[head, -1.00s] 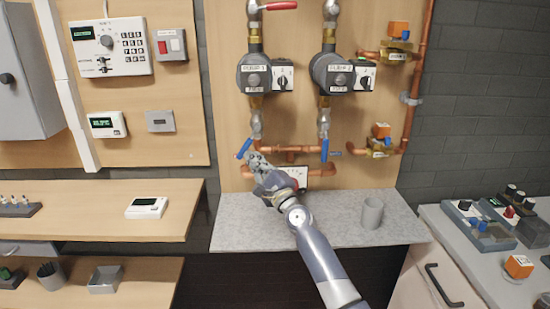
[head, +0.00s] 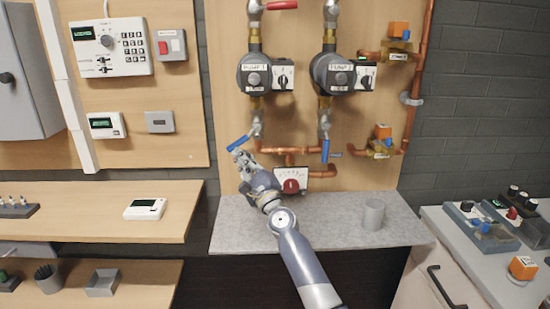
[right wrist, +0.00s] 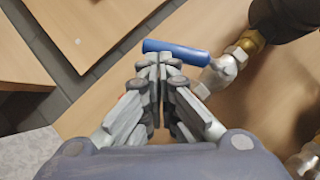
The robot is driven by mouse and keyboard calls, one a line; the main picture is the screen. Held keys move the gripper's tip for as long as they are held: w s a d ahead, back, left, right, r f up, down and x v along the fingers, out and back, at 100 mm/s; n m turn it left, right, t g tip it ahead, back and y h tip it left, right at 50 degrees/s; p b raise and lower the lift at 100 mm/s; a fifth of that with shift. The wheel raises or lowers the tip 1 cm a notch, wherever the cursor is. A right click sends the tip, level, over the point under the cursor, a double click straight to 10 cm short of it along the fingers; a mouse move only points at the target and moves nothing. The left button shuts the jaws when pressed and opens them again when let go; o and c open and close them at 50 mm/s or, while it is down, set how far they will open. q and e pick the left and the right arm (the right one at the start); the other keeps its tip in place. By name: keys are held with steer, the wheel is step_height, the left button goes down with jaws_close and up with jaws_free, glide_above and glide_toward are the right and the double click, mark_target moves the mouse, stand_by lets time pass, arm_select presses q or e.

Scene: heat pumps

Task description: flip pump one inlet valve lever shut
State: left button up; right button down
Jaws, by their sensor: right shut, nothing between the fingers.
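Pump one (head: 254,77) is a dark round pump on the wooden board, with a valve (head: 257,127) below it. That valve's blue inlet lever (head: 238,143) sticks out to the left, its free end tilted down. My right gripper (head: 240,156) is just below the lever. In the right wrist view, the fingertips (right wrist: 161,62) are together, at or touching the lower side of the blue lever (right wrist: 180,52); nothing is between them. The exact contact cannot be told. My left gripper is not in view.
Pump two (head: 335,78) has its own blue lever (head: 326,150), hanging down. Copper pipes and a gauge box with a red knob (head: 291,186) are close to the right of my gripper. A grey cup (head: 372,214) stands on the grey shelf (head: 335,223).

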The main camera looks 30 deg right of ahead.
mark_target(232, 149)
steer(key=shift+w+a+r+p, duration=0.25)
steer(key=shift+w+a+r, duration=0.1)
steer(key=shift+a+r, duration=0.2)
steer(key=shift+w+a+r+p, duration=0.2)
steer(key=shift+w+a+r, duration=0.2)
steer(key=shift+a, duration=0.15)
steer(key=shift+w+a+r+m+h+b, duration=0.25)
steer(key=shift+a+r+m+h+b, duration=0.15)
steer(key=shift+r+m+h+b, duration=0.45)
steer(key=shift+f+y, duration=0.1)
steer(key=shift+y, duration=0.15)
steer(key=v, duration=1.2)
steer(key=shift+f, duration=0.3)
